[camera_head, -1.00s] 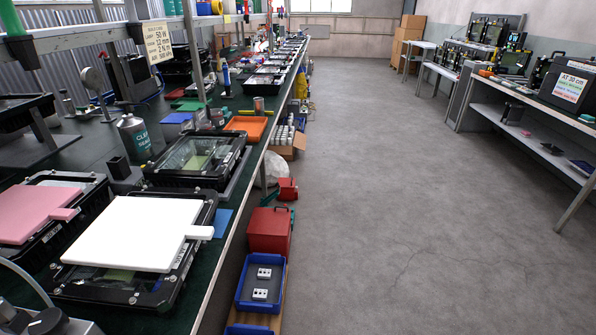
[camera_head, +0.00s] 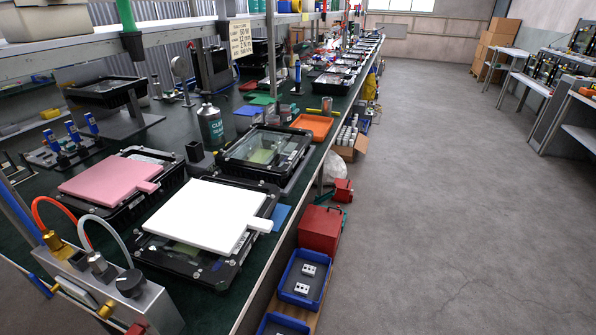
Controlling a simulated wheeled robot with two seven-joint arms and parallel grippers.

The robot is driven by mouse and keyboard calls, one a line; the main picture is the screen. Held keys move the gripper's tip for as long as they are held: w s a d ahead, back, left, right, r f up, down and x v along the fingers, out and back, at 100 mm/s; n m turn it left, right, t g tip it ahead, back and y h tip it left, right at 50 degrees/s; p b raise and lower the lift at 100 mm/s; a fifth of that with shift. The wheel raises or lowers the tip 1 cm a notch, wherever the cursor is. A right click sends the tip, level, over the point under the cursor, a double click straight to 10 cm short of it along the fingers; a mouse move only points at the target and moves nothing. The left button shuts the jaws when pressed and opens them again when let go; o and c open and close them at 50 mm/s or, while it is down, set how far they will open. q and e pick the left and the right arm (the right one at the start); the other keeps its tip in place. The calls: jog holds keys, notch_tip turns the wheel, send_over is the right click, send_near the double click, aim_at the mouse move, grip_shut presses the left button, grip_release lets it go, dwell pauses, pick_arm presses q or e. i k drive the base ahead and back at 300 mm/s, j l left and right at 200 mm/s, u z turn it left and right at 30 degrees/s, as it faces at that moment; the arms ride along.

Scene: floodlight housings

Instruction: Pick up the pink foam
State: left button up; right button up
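The pink foam (camera_head: 108,188) is a flat square sheet with a small tab at its right side. It lies on top of a black floodlight housing (camera_head: 165,204) on the dark green bench, at the left of the head view. A white foam sheet (camera_head: 198,213), also with a tab, lies on another black housing (camera_head: 190,264) just to its right and nearer. Neither of my grippers shows in the view, and nothing touches the pink foam.
A metal box with hoses and a black knob (camera_head: 120,295) stands at the bench's near edge. The floor at right is clear.

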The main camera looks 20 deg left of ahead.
aim_at(110, 181)
jog(key=u, duration=1.7)
jog(key=j, duration=0.1)
